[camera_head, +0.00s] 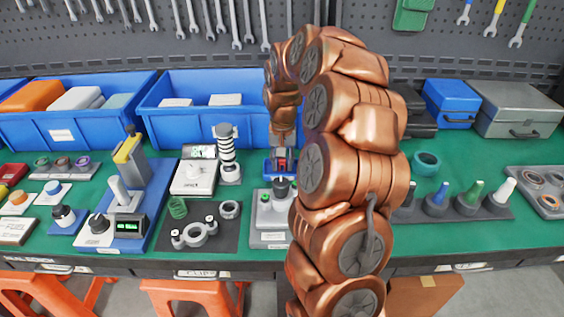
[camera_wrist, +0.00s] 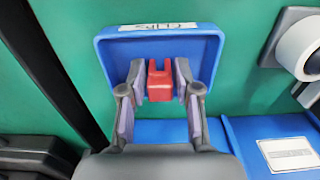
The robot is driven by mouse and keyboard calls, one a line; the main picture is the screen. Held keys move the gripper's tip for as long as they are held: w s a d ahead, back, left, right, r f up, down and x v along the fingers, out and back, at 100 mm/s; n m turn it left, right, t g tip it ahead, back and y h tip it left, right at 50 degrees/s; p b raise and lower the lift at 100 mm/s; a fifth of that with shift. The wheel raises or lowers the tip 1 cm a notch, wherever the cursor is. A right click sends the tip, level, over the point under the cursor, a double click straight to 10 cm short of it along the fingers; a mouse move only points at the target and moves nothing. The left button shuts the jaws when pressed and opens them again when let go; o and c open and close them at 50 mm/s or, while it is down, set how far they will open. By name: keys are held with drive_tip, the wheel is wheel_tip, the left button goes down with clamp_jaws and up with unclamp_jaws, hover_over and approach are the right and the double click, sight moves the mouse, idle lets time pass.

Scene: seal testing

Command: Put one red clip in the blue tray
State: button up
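The blue tray (camera_wrist: 215,62) shows in the wrist view with a raised rim and a white label, upside down in the picture. It also shows in the head view (camera_head: 268,167) behind my arm's lower end. A red clip (camera_wrist: 160,80) with a notched top is between the fingertips of my gripper (camera_wrist: 160,85). In the head view, my gripper (camera_head: 282,158) is at the tray, partly hidden.
A blue bin (camera_head: 205,122) stands behind the tray. A grey stand with a green button (camera_head: 268,215) is in front. A white-and-black spring device (camera_head: 228,160) is to the left. A teal ring (camera_head: 426,163) and a holder with coloured cones (camera_head: 455,208) are to the right.

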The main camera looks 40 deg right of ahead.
drive_tip(key=shift+o, duration=0.9)
drive_tip(key=shift+r, duration=0.1)
